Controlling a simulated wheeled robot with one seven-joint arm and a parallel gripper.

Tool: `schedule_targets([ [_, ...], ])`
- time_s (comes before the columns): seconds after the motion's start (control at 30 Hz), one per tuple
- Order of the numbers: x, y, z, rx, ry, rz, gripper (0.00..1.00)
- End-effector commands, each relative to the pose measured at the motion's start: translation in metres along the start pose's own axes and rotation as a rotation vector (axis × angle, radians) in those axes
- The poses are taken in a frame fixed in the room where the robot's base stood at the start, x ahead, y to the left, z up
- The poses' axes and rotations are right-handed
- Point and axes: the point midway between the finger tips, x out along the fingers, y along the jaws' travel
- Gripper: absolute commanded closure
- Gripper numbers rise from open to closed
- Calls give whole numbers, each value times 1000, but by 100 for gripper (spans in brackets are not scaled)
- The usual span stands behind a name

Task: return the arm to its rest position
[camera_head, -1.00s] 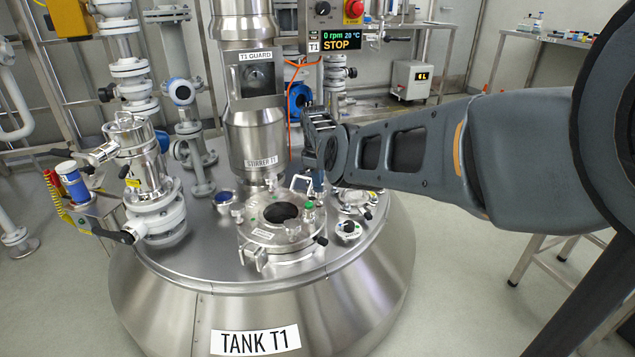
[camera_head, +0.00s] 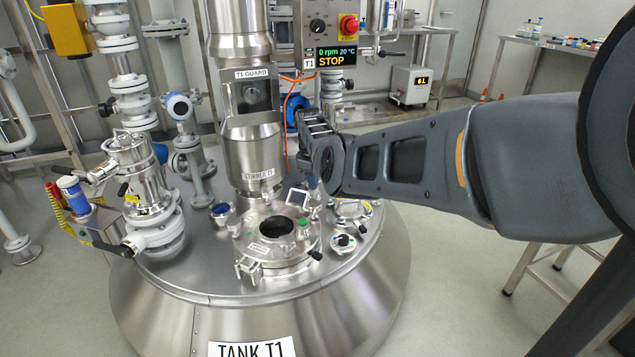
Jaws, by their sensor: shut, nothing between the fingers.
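My arm (camera_head: 408,162) reaches in from the right edge across the picture. Its end, my gripper (camera_head: 311,181), points down above the back right of the tank lid, near the stirrer column. The fingers are small and partly hidden by the wrist; they look shut with nothing held. I cannot tell how far the fingertips are above the lid.
Tank T1 (camera_head: 190,275) stands below the arm, with an open round port (camera_head: 275,228) in its lid. The stirrer column (camera_head: 252,150) rises left of the gripper. A control panel (camera_head: 332,38) reading STOP is behind. A stool (camera_head: 535,260) stands at right.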

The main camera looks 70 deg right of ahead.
Motion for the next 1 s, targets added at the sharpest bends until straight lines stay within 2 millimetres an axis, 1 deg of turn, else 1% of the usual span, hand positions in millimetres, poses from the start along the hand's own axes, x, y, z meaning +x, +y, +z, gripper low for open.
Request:
schedule_targets([
  [0.03, -18, 3, -1, 1, 3, 6, 100],
  [0.1, -33, 5, -1, 1, 4, 6, 100],
  [0.3, -69, 9, -1, 1, 4, 6, 100],
  [0.4, -81, 10, -1, 1, 4, 5, 100],
  [0.6, -91, 11, -1, 1, 3, 4, 100],
  [1.0, -92, 12, 0, 2, 3, 4, 100],
])
